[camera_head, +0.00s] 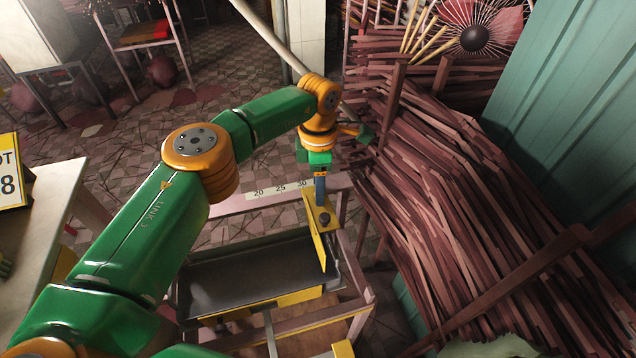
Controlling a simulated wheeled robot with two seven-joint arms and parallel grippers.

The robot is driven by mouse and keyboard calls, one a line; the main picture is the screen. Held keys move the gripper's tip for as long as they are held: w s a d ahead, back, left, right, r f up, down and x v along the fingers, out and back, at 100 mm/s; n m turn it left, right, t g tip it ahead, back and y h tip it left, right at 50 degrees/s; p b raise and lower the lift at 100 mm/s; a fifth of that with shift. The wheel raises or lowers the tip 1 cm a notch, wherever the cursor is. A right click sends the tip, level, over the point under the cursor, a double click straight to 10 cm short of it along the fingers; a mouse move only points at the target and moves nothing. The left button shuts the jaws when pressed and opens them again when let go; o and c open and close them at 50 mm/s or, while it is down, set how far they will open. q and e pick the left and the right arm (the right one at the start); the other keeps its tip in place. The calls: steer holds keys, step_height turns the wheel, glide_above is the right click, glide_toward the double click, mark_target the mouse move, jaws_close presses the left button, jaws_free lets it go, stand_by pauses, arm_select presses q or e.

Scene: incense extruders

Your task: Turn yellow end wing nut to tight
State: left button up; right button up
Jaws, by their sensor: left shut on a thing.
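My left arm reaches in from the left, and my left gripper (321,203) points down at the yellow end plate (316,245) of a dark trough (225,285). A small dark round part (325,218) sits on this yellow end, just at the fingertips. The gripper is shut there on what appears to be the wing nut, though its wings are too small and covered to make out. I cannot tell how tight it is. My right gripper is not in view.
A strip marked 20, 25, 30 (280,190) runs along the frame's far rail. Bundles of reddish sticks (460,210) crowd the right side beside a teal wall (575,110). A pale table (50,215) with a yellow-edged sign (10,172) stands at left.

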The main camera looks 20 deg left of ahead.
arm_select(q)
steer(key=m, duration=0.7)
steer(key=shift+r, duration=0.1)
steer(key=m, duration=0.4)
steer(key=shift+w, duration=0.1)
steer(key=shift+m, duration=1.7)
steer(key=shift+r, duration=0.1)
steer(key=o, duration=1.2)
steer(key=shift+o, duration=0.8)
steer(key=shift+d, duration=0.1)
